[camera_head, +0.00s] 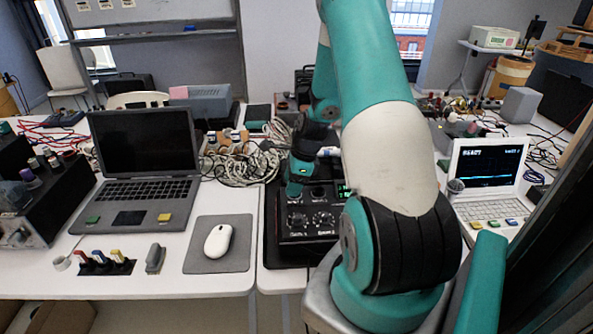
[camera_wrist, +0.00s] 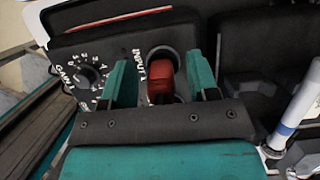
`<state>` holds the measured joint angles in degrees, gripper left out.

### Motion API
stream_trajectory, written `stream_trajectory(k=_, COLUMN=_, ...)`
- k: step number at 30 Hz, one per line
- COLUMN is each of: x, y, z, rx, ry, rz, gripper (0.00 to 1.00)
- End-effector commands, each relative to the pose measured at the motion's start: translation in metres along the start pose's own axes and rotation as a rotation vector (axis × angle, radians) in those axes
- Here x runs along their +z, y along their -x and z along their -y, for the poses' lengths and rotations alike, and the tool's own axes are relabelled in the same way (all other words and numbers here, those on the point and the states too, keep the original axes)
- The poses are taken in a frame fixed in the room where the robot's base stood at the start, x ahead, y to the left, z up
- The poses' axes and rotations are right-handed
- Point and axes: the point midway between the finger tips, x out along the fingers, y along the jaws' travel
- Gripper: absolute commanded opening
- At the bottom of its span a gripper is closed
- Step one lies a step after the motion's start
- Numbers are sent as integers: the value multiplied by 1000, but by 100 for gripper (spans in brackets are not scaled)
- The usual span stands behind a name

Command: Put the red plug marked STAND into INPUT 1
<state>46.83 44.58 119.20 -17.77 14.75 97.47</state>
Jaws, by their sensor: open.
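A red plug (camera_wrist: 162,82) shows in the wrist view between my gripper's two teal fingers. Its far end is at the round socket INPUT 1 (camera_wrist: 160,54) of the black device; I cannot tell how deep it sits. No STAND marking is readable on it. My gripper (camera_wrist: 161,82) is open, with one finger on each side of the plug and visible gaps beside it. In the head view, my arm reaches over the black device (camera_head: 306,222), and the plug is hidden there.
A GAIN knob (camera_wrist: 91,74) is left of the socket. A white-and-blue cylinder (camera_wrist: 298,105) is at the right of the wrist view. A laptop (camera_head: 148,152), a mouse (camera_head: 218,241) and a dark holder (camera_head: 104,267) with coloured pieces stand left. Tangled cables (camera_head: 243,163) lie behind.

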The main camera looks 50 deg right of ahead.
Motion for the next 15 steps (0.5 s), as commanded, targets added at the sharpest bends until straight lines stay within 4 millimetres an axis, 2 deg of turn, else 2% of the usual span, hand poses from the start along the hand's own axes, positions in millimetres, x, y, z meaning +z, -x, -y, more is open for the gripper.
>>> stream_trajectory(k=5, x=0, y=25, z=1, rx=-5, ry=0, rz=0, gripper=54)
stream_trajectory(k=15, x=0, y=112, z=1, rx=-7, ry=0, rz=0, gripper=54)
